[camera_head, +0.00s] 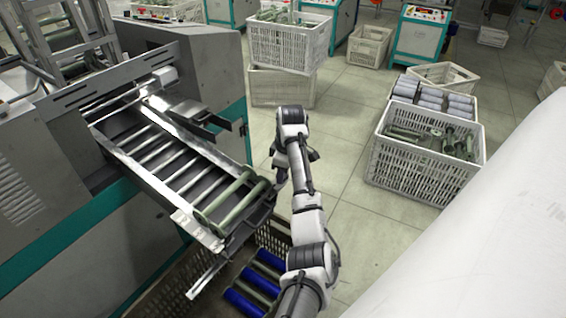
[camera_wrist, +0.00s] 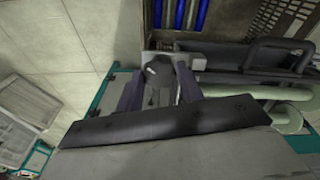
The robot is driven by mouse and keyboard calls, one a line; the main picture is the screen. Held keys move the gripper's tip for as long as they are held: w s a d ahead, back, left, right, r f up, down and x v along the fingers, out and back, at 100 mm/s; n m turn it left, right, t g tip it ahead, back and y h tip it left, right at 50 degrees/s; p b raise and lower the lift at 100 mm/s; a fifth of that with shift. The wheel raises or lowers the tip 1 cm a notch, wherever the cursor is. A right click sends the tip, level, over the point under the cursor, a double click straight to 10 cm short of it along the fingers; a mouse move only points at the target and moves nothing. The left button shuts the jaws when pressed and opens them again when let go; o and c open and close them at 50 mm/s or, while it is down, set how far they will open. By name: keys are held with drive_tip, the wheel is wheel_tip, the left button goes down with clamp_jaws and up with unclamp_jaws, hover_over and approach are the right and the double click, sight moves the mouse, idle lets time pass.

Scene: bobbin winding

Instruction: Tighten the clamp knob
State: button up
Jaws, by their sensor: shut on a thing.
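The clamp knob (camera_wrist: 157,69) is a dark, rounded piece in the wrist view, on a grey bracket at the end of the machine's chute. My gripper (camera_wrist: 160,78) has one dark finger on each side of it and is shut on it. In the head view my gripper (camera_head: 281,172) is at the chute's right end, beside the green bobbins. The knob cannot be made out there, hidden by my gripper and arm. How tight the knob is cannot be seen.
The sloping roller chute (camera_head: 137,165) carries green bobbins (camera_head: 238,203) at its lower end. Below it, a crate (camera_head: 178,284) holds blue and green bobbins. To the right, a white crate (camera_head: 407,177) of bobbins stands on the floor. Tiled floor (camera_head: 350,105) between is clear.

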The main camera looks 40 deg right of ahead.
drive_tip(key=m+p, duration=0.4)
drive_tip(key=shift+r, duration=0.2)
drive_tip(key=shift+f+m+y+p, duration=0.15)
drive_tip(key=shift+m+y+p, duration=0.15)
drive_tip(key=shift+m+p, duration=1.55)
drive_tip(key=shift+m, duration=0.55)
drive_tip(key=o, duration=1)
drive_tip(key=shift+d+r+b, duration=0.1)
drive_tip(key=shift+r+b, duration=0.35)
drive_tip(key=shift+r, duration=0.1)
wheel_tip(320, 180, up, 13)
drive_tip(key=s+p, duration=0.1)
drive_tip(key=p, duration=0.3)
drive_tip(key=shift+s+d+f, duration=0.2)
drive_tip(key=shift+s+d, duration=0.15)
drive_tip(key=shift+d, duration=0.1)
